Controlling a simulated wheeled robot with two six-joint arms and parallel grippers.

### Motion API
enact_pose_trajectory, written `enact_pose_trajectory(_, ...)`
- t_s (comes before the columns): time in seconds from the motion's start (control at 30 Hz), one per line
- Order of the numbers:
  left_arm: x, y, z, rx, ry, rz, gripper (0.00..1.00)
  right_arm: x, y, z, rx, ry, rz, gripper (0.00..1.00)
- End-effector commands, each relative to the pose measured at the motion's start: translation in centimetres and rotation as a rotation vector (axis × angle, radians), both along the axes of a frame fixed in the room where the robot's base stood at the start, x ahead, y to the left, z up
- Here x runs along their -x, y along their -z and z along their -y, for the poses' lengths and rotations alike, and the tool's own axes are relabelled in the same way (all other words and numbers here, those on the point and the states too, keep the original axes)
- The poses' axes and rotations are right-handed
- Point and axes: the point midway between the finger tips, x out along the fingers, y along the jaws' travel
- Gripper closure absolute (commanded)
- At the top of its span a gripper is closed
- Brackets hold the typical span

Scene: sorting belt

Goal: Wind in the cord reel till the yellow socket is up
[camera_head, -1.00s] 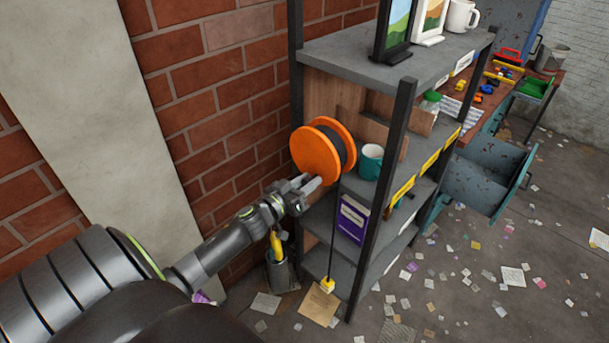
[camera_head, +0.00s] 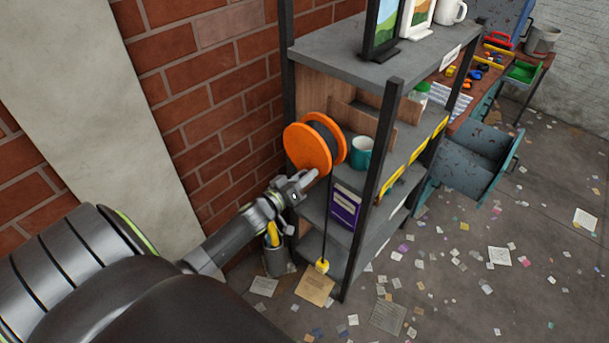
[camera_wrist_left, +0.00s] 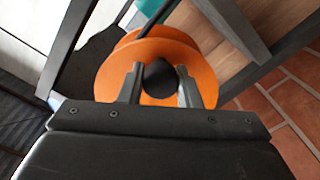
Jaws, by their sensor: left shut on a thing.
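The orange cord reel (camera_head: 307,148) with dark cord wound between its flanges sits at the left side of the shelf unit. Its cord (camera_head: 323,222) hangs straight down to the yellow socket (camera_head: 322,265), which is low, near the bottom shelf. My left gripper (camera_head: 306,178) is at the lower front of the reel. In the left wrist view, its fingers are closed on a dark round knob (camera_wrist_left: 160,79) in front of the orange reel face (camera_wrist_left: 118,76). The knob is hidden by the fingers in the head view. My right gripper is not in view.
A teal mug (camera_head: 361,152) stands on the shelf right beside the reel. A purple box (camera_head: 344,207) stands on the shelf below, close to the cord. A grey bin (camera_head: 276,258) is on the floor beneath my left arm. A brick wall (camera_head: 205,110) is behind.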

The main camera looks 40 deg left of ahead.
Motion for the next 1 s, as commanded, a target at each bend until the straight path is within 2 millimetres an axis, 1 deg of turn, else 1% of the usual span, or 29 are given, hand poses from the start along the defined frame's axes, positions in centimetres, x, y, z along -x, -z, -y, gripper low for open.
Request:
enact_pose_trajectory(0.07,0.0,-0.1,0.0,0.0,0.001,0.002,1.0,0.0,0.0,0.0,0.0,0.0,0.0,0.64)
enact_pose_trajectory(0.1,0.0,-0.1,0.0,0.0,0.001,0.002,0.68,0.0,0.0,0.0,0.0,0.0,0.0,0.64)
enact_pose_trajectory(0.2,0.0,-0.1,0.0,0.0,0.001,0.002,0.55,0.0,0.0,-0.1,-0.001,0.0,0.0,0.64)
enact_pose_trajectory(0.27,0.0,-0.1,0.0,0.0,0.001,0.002,0.48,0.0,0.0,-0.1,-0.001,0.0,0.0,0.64)
enact_pose_trajectory(0.53,0.1,0.0,0.0,-0.001,0.001,0.001,0.48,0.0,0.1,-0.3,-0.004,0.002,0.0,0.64)
enact_pose_trajectory(0.67,0.8,0.2,-0.1,-0.001,0.001,-0.001,0.48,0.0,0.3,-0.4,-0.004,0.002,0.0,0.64)
enact_pose_trajectory(0.77,2.1,0.3,-0.2,0.0,0.0,-0.001,0.48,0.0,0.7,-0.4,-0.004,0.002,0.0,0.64)
enact_pose_trajectory(1.0,6.6,0.4,-0.6,-0.001,0.001,-0.002,0.48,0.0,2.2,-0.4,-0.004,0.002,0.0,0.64)
